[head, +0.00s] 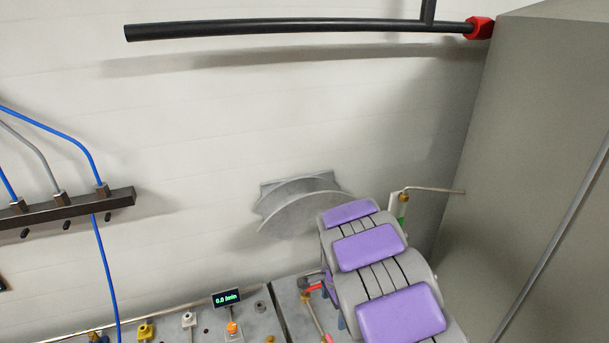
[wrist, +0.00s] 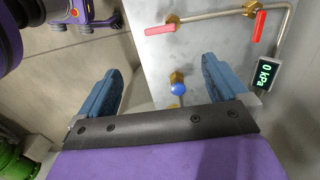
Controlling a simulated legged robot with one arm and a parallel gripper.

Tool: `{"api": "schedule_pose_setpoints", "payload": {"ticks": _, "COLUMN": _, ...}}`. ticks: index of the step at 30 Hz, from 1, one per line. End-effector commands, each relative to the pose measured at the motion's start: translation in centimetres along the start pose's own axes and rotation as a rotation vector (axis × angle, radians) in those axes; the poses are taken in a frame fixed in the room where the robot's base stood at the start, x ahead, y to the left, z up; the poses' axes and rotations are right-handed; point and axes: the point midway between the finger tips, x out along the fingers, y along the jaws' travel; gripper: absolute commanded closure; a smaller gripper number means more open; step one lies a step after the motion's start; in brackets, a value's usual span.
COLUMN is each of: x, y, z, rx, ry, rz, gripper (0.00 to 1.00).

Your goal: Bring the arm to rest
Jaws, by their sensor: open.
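My arm (head: 380,262), grey with purple pads, reaches forward and down at the lower right of the head view. My gripper (wrist: 166,66) shows in the wrist view as two blue fingers, spread wide apart with nothing between them. Beyond the fingers is a grey panel with a round blue knob (wrist: 179,89) on a brass fitting. The knob appears between the fingers in the picture, and I see no contact. In the head view the arm hides most of the gripper.
A red-handled valve (wrist: 160,29) and a 0 kPa display (wrist: 263,75) are on the panel's piping. A bench (head: 262,318) with small fittings and a lit display (head: 227,299) lies below. A tall grey cabinet (head: 530,130) stands close on the right. A black pipe (head: 300,29) crosses above.

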Motion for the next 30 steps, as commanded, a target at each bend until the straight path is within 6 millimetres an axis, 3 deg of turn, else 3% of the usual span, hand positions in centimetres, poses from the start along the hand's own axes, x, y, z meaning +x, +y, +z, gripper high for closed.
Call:
{"api": "schedule_pose_setpoints", "payload": {"ticks": 5, "x": -2.7, "y": 2.5, "z": -0.3, "rx": -0.081, "ry": 0.009, "rz": 0.007, "gripper": 0.0}}
{"api": "schedule_pose_setpoints", "payload": {"ticks": 16, "x": -10.0, "y": 12.9, "z": 1.1, "rx": -0.414, "ry": -0.007, "rz": 0.05, "gripper": 0.0}}
{"api": "schedule_pose_setpoints", "payload": {"ticks": 24, "x": -12.9, "y": 21.4, "z": 3.7, "rx": -0.693, "ry": -0.05, "rz": 0.069, "gripper": 0.0}}
{"api": "schedule_pose_setpoints", "payload": {"ticks": 30, "x": -13.7, "y": 27.8, "z": 6.0, "rx": -0.921, "ry": -0.086, "rz": 0.079, "gripper": 0.0}}
